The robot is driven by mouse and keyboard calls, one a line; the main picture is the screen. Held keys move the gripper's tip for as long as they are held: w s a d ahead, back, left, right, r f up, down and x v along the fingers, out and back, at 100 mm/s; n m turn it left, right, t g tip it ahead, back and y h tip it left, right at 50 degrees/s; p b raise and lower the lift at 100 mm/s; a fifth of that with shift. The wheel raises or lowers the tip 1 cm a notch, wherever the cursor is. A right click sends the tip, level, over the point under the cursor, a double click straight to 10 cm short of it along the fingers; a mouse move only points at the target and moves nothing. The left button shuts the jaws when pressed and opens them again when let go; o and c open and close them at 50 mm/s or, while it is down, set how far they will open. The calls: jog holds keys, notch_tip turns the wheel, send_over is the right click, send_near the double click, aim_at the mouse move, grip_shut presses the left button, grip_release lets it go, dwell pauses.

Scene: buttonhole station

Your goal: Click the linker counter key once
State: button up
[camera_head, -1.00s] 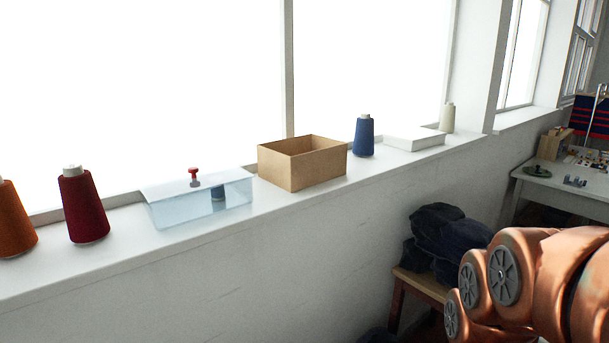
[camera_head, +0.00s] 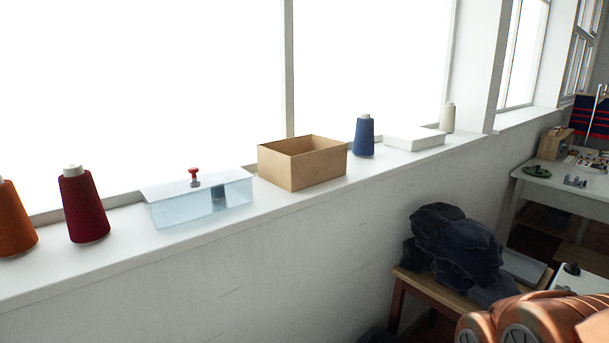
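I cannot make out a linker counter key in this view. A white object with a dark knob (camera_head: 571,269) shows partly at the lower right, beside my copper arm; I cannot tell what it is. My arm covers the bottom right corner. My gripper is outside the view.
A window sill (camera_head: 120,247) carries thread cones, a clear lidded box (camera_head: 172,207), an open cardboard box (camera_head: 290,172) and a white box (camera_head: 414,140). A white table (camera_head: 570,181) with small items stands at the right.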

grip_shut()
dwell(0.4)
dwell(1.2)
